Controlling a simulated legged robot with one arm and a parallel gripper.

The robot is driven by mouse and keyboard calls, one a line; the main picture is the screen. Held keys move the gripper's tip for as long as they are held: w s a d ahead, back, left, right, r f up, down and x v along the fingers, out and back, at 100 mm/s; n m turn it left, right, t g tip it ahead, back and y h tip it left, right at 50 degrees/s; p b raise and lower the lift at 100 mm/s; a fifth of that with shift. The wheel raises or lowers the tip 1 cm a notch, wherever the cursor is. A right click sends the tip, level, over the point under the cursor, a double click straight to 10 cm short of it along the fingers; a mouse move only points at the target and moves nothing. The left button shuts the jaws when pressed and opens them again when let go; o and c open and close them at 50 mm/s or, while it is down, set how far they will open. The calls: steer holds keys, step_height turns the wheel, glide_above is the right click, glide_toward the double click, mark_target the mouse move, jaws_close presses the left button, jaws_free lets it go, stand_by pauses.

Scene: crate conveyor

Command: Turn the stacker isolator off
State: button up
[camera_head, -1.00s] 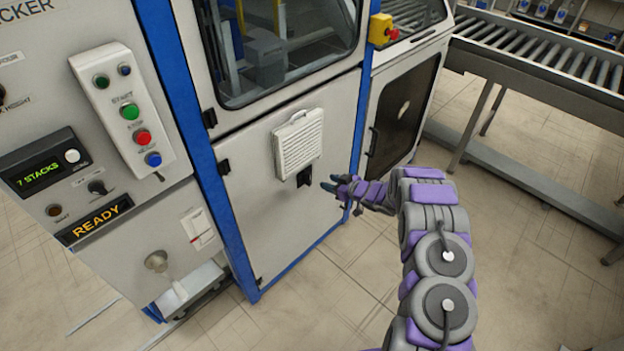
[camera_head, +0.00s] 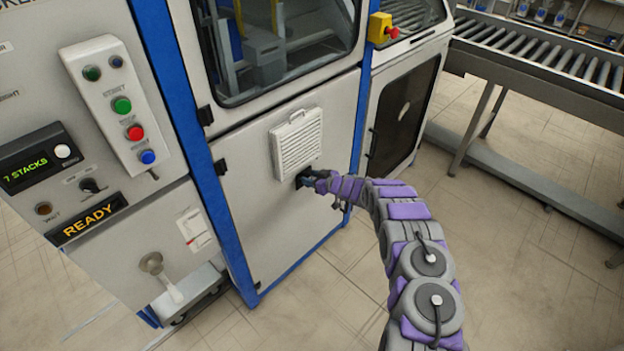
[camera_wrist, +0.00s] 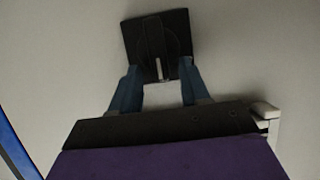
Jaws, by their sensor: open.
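A black square isolator switch with a round dial (camera_wrist: 150,35) is on the pale cabinet door in the wrist view. Its narrow handle, with a light mark, stands roughly upright in that picture. My gripper (camera_wrist: 160,80) is open, with one blue-grey finger on each side of the handle's lower part. The fingertips overlap the lower edge of the black plate. I cannot tell whether they touch the handle. In the head view my gripper (camera_head: 304,179) is at the door just below the white vent, and it largely hides the switch.
The white vent (camera_head: 297,145) sits directly above my gripper. A control panel with buttons (camera_head: 121,105) and a lit READY sign (camera_head: 87,219) is at the left. A yellow box with a red button (camera_head: 380,29) is on the blue post. Floor at the right is open before the roller conveyor (camera_head: 545,55).

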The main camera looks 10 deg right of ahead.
jaws_close()
stand_by(0.3)
steer(key=shift+r+p, duration=0.1)
steer(key=shift+p, duration=0.25)
steer(key=shift+s+a+n+t+h+p, duration=0.2)
steer(key=shift+a+n+t+h+p, duration=0.15)
steer(key=shift+n+p, duration=0.4)
steer(key=shift+s+a+f+n+t+h+p, duration=0.4)
steer(key=shift+f+n+t+p, duration=0.45)
steer(key=shift+n, duration=1.15)
steer(key=shift+s+a+f+n+t+h+p, duration=0.2)
steer(key=shift+a+f+n+t+h+p, duration=0.35)
steer(key=shift+n+t, duration=0.95)
steer(key=shift+s+a+f+n+t+h+p, duration=0.35)
steer(key=shift+n+p, duration=0.5)
steer(key=shift+n, duration=1.6)
steer(key=shift+d+f+t, duration=0.15)
steer(key=shift+f+t, duration=0.05)
steer(key=shift+t, duration=0.05)
